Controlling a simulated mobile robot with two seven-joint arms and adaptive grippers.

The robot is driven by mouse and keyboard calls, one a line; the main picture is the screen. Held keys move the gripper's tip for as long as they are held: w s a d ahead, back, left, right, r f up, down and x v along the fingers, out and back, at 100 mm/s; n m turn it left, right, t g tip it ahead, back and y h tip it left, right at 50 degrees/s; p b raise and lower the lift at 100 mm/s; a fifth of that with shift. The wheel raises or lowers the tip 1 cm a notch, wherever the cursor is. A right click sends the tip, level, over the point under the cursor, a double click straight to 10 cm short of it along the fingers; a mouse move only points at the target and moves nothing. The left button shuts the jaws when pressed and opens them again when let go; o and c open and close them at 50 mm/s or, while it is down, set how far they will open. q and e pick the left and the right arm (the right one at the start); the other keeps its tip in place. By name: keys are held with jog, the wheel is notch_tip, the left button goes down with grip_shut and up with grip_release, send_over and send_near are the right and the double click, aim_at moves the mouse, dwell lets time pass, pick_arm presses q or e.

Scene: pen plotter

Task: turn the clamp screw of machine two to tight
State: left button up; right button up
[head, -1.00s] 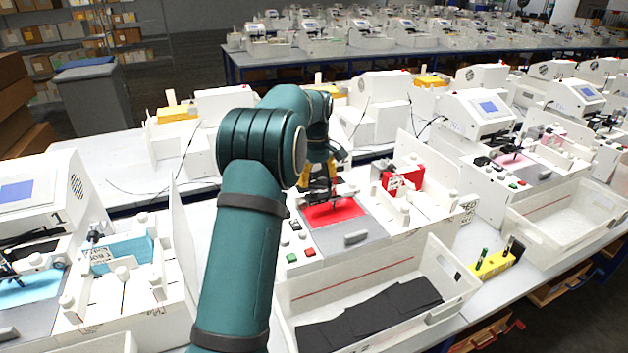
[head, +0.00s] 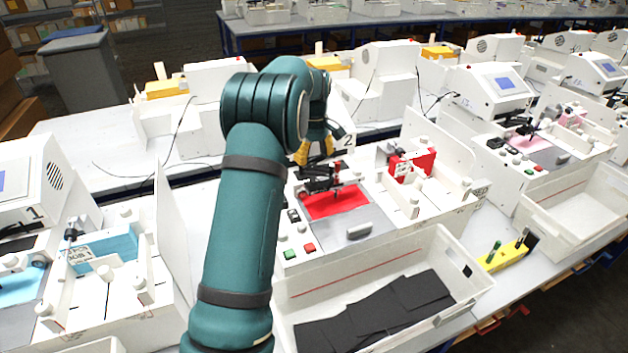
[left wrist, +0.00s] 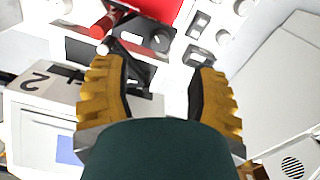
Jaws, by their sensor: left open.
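Machine two, marked 2, has a red sheet (head: 336,201) on its bed and a black pen carriage (head: 322,180) above the sheet's back edge. In the left wrist view the carriage shows with a red pen (left wrist: 103,26) and a dark round knob (left wrist: 160,40), which looks like the clamp screw; its setting cannot be told. My left gripper (head: 314,152) has yellow fingers and is behind and above the carriage. In the left wrist view my left gripper (left wrist: 160,72) is open and empty, with the knob just past the gap between its fingertips. My right gripper is not in view.
A white bin (head: 445,255) with black sheets stands in front of machine two. A red block (head: 410,165) sits on its right side. Machine one with a cyan block (head: 103,252) is at left. A yellow pen stand (head: 503,256) is right of the bin.

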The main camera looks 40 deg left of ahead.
aim_at(314, 180)
pick_arm(q)
notch_tip(314, 180, down, 9)
jog(key=shift+r, duration=0.15)
dwell(0.4)
grip_shut()
